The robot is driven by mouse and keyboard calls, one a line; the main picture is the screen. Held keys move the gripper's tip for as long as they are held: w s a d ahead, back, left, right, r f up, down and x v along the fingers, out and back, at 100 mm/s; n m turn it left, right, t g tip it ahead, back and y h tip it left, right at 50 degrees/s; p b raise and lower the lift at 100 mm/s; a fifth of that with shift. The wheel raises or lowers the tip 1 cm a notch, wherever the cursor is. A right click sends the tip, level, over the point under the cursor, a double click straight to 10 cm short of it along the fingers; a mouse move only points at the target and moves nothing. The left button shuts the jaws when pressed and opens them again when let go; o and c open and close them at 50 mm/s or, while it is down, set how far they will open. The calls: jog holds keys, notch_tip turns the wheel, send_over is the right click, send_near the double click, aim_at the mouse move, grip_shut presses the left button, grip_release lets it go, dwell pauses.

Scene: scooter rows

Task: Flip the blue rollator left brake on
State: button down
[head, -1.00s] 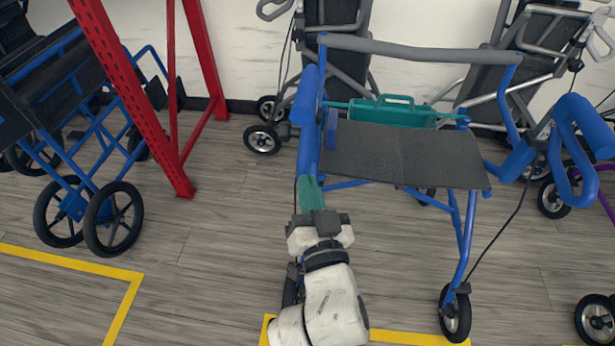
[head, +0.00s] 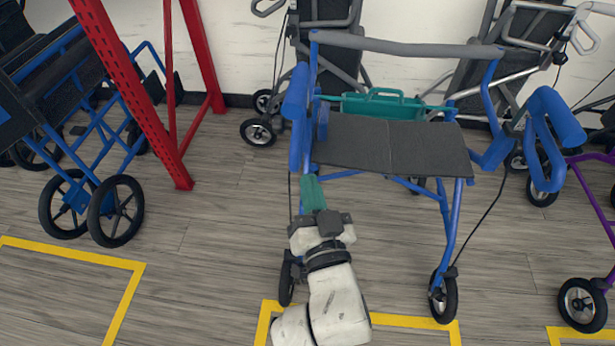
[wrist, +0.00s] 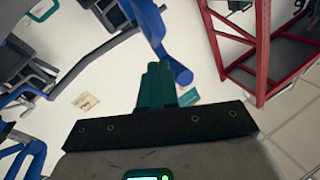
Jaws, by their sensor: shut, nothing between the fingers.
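The blue rollator (head: 390,147) stands upright, with a dark seat, a grey back bar and a teal basket. Its left handle (head: 298,105) is a thick blue upright part at the left of the frame; the brake lever there is end-on and hard to tell from the grip. The right handle shows a blue loop lever (head: 541,165). My gripper (head: 312,188), with teal fingers, is shut and empty just below the left handle. In the wrist view the fingers (wrist: 157,80) point at blue handle parts (wrist: 178,66); I cannot tell whether they touch.
A red rack post (head: 140,100) and a blue wheelchair (head: 100,130) stand to the left. Grey rollators (head: 330,45) line the wall behind. A purple rollator (head: 590,215) is at the right. Bare floor (head: 220,240) lies left of my arm.

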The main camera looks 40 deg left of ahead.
jog(key=r+p+v, duration=0.1)
jog(key=p+v, duration=0.1)
jog(key=v, duration=0.6)
jog(key=shift+s+d+f+p, duration=0.2)
jog(key=shift+f+p, duration=0.15)
